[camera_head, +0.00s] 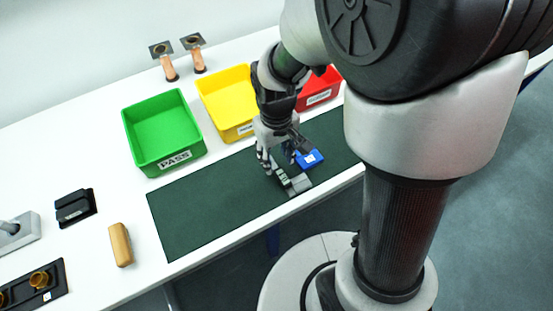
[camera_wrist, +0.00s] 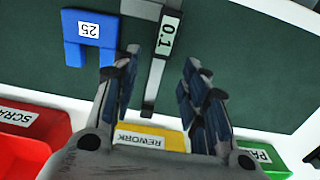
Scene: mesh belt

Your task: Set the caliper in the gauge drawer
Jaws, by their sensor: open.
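The caliper (camera_head: 299,184), grey with a pale label, lies on the dark green mat (camera_head: 205,205) near its front edge. In the wrist view the caliper (camera_wrist: 154,78) shows its "0.1" label and a long grey bar running between my fingers. My gripper (camera_head: 277,160) is over the caliper's far part, pointing down. In the wrist view my gripper (camera_wrist: 162,72) is open, with one finger on each side of the bar; I cannot tell whether they touch it. I cannot make out a gauge drawer in either view.
A blue block (camera_head: 310,159) labelled 25 lies close beside the caliper. Green (camera_head: 178,160), yellow (camera_head: 237,135) and red (camera_head: 322,102) bins stand behind the mat. A wooden block (camera_head: 120,245) and a black item (camera_head: 75,207) lie to the left. The mat's left half is clear.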

